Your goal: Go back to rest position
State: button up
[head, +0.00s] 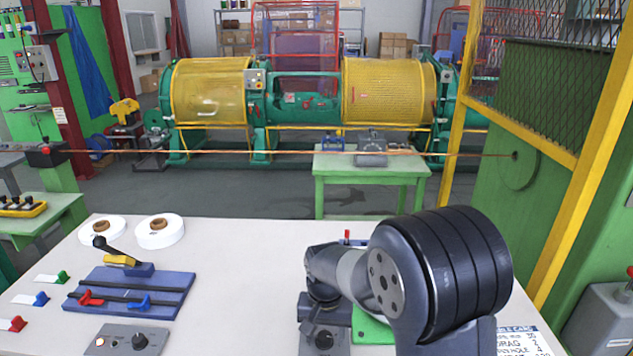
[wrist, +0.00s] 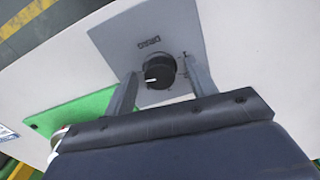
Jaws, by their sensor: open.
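My gripper (wrist: 162,68) is open in the wrist view. Its two fingers stand apart, one on each side of a round black knob (wrist: 160,71) with a white pointer line. The knob sits on a grey panel (wrist: 135,35) marked DRAG. I cannot tell whether the fingers touch the knob. In the head view my arm reaches over the right part of the bench. The black knob (head: 323,341) shows there at the bottom, below the far end of my arm. The fingertips cannot be made out in that view.
The white bench (head: 235,262) carries a blue plate (head: 168,302) with coloured clamps, two white rolls (head: 160,231) and a grey control box (head: 128,341). A green sheet (head: 372,331) lies under my arm. A copper-coloured wire (head: 240,152) runs across behind the bench. A yellow-framed cage (head: 535,130) stands right.

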jog(key=n, duration=0.4)
jog(key=shift+n, duration=0.4)
jog(key=n, duration=1)
jog(key=shift+n, duration=0.3)
jog(key=shift+n+p, duration=0.3)
jog(key=shift+n, duration=2.3)
jog(key=shift+r, duration=0.15)
